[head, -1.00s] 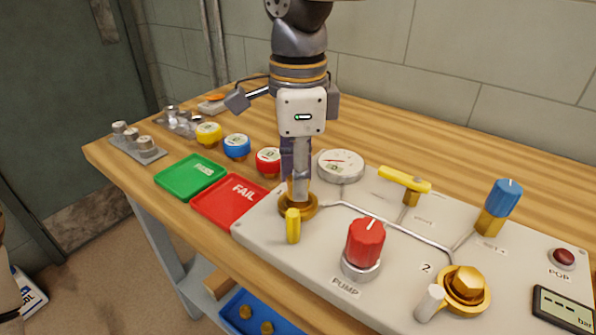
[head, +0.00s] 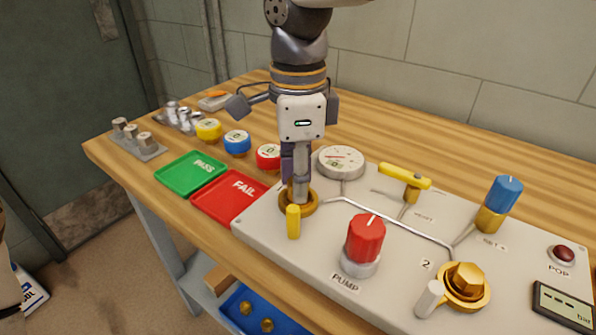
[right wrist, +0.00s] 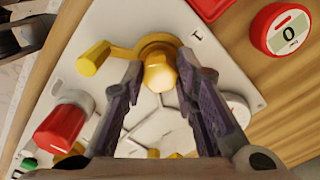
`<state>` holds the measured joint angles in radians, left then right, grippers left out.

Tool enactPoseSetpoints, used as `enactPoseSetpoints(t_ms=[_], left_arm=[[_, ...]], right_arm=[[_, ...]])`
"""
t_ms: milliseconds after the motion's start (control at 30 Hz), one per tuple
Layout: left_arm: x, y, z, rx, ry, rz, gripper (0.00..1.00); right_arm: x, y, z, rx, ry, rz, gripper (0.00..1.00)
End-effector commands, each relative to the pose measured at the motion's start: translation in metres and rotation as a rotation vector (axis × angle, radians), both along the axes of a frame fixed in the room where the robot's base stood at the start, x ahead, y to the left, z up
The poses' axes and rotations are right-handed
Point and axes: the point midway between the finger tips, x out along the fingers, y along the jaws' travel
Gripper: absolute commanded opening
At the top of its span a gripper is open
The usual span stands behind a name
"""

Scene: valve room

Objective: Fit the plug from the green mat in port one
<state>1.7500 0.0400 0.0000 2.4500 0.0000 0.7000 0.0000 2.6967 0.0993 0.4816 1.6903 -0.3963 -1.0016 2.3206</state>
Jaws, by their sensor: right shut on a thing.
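My right gripper (head: 300,200) points straight down over port one, at the near left corner of the grey panel. Its fingers (right wrist: 158,88) are shut on the brass plug (right wrist: 159,73), one on each side of its head. The plug is at the brass ring of port one (right wrist: 150,42), which has a yellow lever (head: 293,222). In the head view the fingers hide the plug, and I cannot tell how deep it sits. The green mat (head: 190,174), marked PASS, is bare.
The panel carries a red pump knob (head: 366,238), a gauge (head: 341,161), a yellow handle (head: 404,177), a blue knob (head: 504,192) and port 2 with a brass plug (head: 465,281). A red mat (head: 230,197) and a red round device (head: 268,156) are close left of my gripper.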

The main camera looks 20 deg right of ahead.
Motion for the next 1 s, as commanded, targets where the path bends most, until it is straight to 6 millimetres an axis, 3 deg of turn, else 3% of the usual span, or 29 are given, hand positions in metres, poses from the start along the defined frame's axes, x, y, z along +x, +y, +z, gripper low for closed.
enactPoseSetpoints(t_ms=[1000], left_arm=[[0.0001,0.0000,0.0001,0.000,-0.001,0.000,0.40]], right_arm=[[0.0001,-0.0001,-0.0074,0.000,-0.001,0.000,0.00]])
